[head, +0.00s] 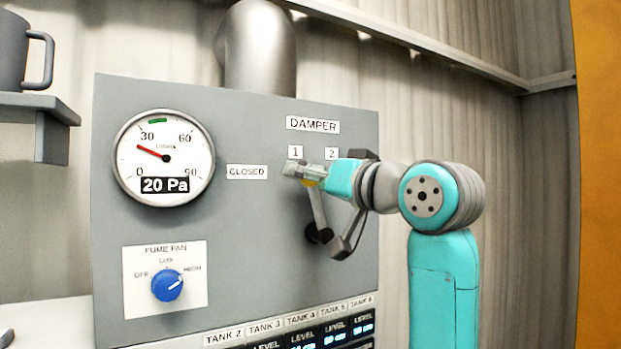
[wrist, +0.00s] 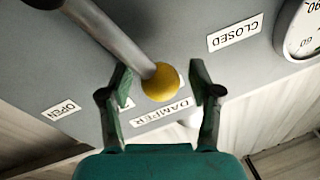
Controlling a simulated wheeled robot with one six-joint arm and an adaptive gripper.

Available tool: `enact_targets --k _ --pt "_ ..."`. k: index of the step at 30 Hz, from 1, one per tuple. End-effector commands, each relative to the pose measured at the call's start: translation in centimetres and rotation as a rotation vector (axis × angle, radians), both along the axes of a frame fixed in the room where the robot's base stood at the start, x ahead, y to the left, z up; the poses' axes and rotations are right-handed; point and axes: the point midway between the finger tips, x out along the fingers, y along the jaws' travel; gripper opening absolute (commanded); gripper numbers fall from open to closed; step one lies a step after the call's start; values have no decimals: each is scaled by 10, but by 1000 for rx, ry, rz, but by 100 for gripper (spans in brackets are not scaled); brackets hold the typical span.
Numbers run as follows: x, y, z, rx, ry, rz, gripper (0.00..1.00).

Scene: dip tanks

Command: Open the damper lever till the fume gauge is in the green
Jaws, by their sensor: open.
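The fume gauge (head: 163,157) is a round white dial. Its red needle points left and a little up, short of the 30 mark, and its display reads 20 Pa. The green band (head: 157,121) is at the top of the dial. The damper lever (head: 318,208) points up and slightly left from its pivot, right of the CLOSED label. Its yellow knob (wrist: 161,82) lies between my gripper's (wrist: 160,78) two open fingers, with gaps visible on both sides. In the head view my gripper (head: 303,171) partly covers the knob. The OPEN label (wrist: 61,110) shows in the wrist view.
A blue fume fan knob (head: 167,285) is low left on the grey panel (head: 245,125), pointing towards HIGH. Tank level displays (head: 333,329) line the bottom. A grey mug (head: 14,50) stands on a shelf (head: 25,108) at the left. A duct (head: 258,50) rises behind the panel.

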Motion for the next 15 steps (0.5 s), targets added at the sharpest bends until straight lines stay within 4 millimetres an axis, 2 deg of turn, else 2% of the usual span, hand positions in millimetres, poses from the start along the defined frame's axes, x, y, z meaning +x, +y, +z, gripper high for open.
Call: enact_targets --k 5,15 --pt "-13 -14 -1 0 -3 -3 63" --pt "-60 -60 -9 0 -2 -3 63"
